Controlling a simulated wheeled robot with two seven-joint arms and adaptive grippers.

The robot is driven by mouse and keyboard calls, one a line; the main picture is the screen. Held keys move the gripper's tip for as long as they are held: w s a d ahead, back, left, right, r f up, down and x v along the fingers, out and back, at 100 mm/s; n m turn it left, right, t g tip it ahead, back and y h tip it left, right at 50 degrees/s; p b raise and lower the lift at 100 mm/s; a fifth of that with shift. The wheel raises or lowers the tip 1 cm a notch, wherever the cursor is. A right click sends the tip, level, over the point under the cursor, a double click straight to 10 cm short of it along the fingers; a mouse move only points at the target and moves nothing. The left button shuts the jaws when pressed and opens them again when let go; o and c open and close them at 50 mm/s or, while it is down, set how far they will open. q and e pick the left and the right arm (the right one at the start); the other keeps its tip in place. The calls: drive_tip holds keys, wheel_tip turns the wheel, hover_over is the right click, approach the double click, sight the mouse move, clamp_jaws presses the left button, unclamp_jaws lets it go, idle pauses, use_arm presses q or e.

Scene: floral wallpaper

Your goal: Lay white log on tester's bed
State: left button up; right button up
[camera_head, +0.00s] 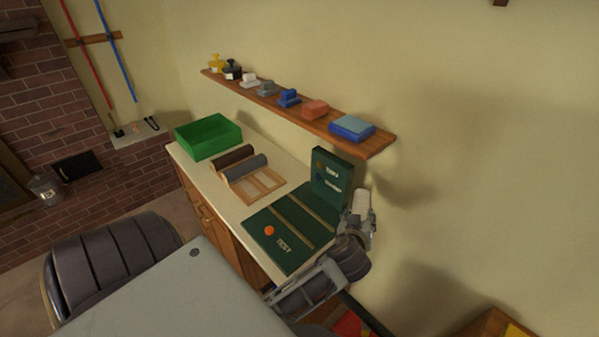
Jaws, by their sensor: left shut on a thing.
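The tester is a dark green board (268,218) on the counter, with two tan strips across it, an orange button (269,230) and the word TEST. An upright green panel (331,178) stands at its back end. My left gripper (357,214) is to the right of the board, by the panel's right side. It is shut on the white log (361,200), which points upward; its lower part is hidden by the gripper. The log appears apart from the board. My right gripper is not in view.
A wooden rack (270,182) holds a dark brown log (232,157) and a grey log (246,167). A green tray (208,137) stands at the counter's far left end. A wall shelf (375,145) with several small coloured objects runs above. The wall is close on the right.

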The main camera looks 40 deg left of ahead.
use_arm(q)
drive_tip(key=s+a+n+g+y, duration=0.1)
drive_tip(key=n+y, duration=0.1)
drive_tip(key=s+a+n+g+y, duration=0.1)
drive_tip(key=n, duration=0.1)
drive_tip(key=a+n+g+y, duration=0.1)
drive_tip(key=n+g+y, duration=0.1)
drive_tip(key=shift+s+f+n+y, duration=0.2)
drive_tip(key=shift+s+n+y, duration=0.1)
drive_tip(key=shift+s, duration=0.1)
drive_tip(key=shift+s+a+f+n+g+y, duration=0.1)
drive_tip(key=shift+s+a+n+g+y, duration=0.25)
drive_tip(key=shift+n+g, duration=0.45)
drive_tip(key=shift+s+a+f+n+g+y, duration=0.1)
drive_tip(key=shift+s+a+n+g+y, duration=0.25)
drive_tip(key=shift+n+g, duration=0.45)
drive_tip(key=shift+s+a+n+g+y, duration=0.3)
drive_tip(key=shift+s+a+n+g, duration=0.1)
drive_tip(key=shift+n+g, duration=0.4)
drive_tip(key=shift+s+g, duration=0.1)
drive_tip(key=shift+g, duration=0.2)
drive_tip(key=shift+a, duration=0.1)
drive_tip(key=shift+a, duration=0.1)
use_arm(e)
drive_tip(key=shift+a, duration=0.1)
